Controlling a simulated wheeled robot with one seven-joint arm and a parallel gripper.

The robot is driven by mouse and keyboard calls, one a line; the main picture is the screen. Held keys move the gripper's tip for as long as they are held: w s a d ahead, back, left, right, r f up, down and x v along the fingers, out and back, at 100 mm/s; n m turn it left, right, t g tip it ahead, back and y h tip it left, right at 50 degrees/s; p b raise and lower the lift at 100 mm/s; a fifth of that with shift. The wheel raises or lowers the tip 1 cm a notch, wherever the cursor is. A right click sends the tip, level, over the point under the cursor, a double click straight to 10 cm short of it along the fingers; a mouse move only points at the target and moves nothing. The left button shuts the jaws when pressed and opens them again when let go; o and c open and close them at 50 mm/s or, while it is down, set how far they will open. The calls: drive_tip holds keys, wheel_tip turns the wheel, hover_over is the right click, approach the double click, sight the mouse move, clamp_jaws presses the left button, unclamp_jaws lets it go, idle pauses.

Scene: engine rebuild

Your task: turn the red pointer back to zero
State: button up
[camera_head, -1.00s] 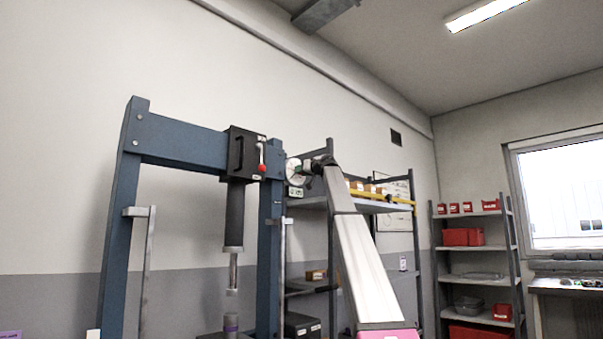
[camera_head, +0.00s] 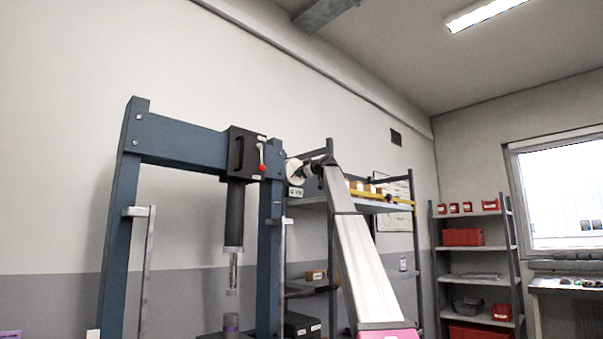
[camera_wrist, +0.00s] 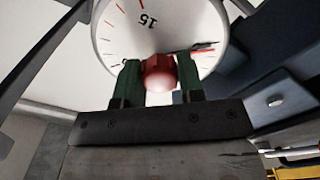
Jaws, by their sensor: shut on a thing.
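The gauge (camera_wrist: 112,32) has a round white dial with red and black marks and the number 15 showing, upside down, in the wrist view. A red pointer tip (camera_wrist: 204,45) lies towards the dial's right edge, with a dark needle close by. My gripper (camera_wrist: 160,78) is shut on the red knob (camera_wrist: 159,74) at the dial's centre, one green fingertip on each side. The gripper and knob hide the lower dial, so I cannot read the zero mark. In the head view the gauge (camera_head: 294,171) sits on the press's right post, partly covered by my gripper (camera_head: 308,170).
The blue press frame (camera_head: 183,142) stands at the left, with a black valve box (camera_head: 238,150) and a red-knobbed lever (camera_head: 262,167) beside the gauge. A shelf with a yellow bar (camera_head: 385,202) stands close behind my arm. Another shelf (camera_head: 470,247) holds red bins.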

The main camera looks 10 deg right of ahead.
drive_tip(key=shift+s+f+n, duration=0.1)
drive_tip(key=shift+f+n, duration=0.1)
drive_tip(key=shift+n, duration=0.4)
drive_tip(key=o, duration=0.9)
drive_tip(key=shift+r, duration=0.1)
drive_tip(key=shift+d, duration=0.1)
drive_tip(key=v, duration=1)
drive_tip(key=shift+s+d, duration=0.15)
drive_tip(key=shift+s, duration=0.15)
